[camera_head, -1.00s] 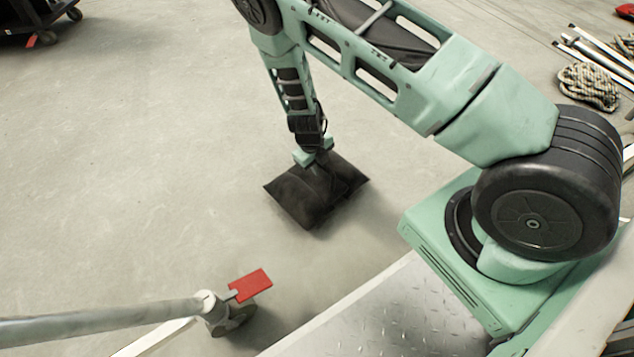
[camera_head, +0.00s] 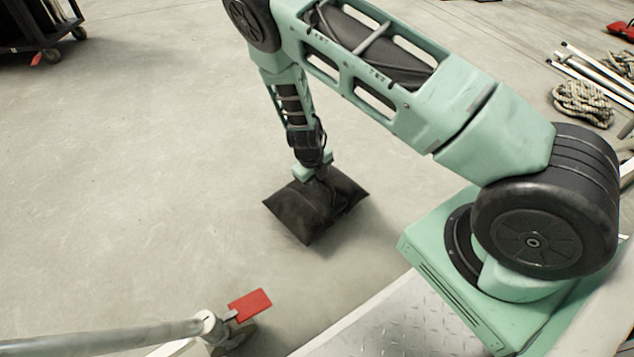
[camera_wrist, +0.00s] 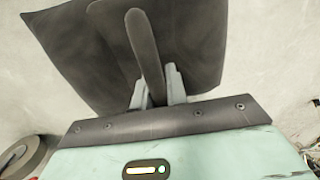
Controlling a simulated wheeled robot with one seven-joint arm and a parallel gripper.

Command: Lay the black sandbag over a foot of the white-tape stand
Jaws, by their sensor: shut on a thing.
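The black sandbag (camera_head: 308,208) hangs below my gripper (camera_head: 316,174), over bare concrete in the head view. My gripper is shut on the sandbag's strap; the wrist view shows the strap between the two fingers (camera_wrist: 158,88), with the dark bag (camera_wrist: 75,50) behind it. A grey tube (camera_head: 100,335) with a wheeled end and a red tab (camera_head: 250,305) enters at the lower left. A dark round wheel (camera_wrist: 22,158) shows at the lower left of the wrist view.
A dark cart (camera_head: 35,30) on casters stands at the top left. Coiled rope (camera_head: 583,103) and pale poles (camera_head: 595,75) lie at the right. A metal tread plate (camera_head: 400,320) is at the bottom. The middle floor is open.

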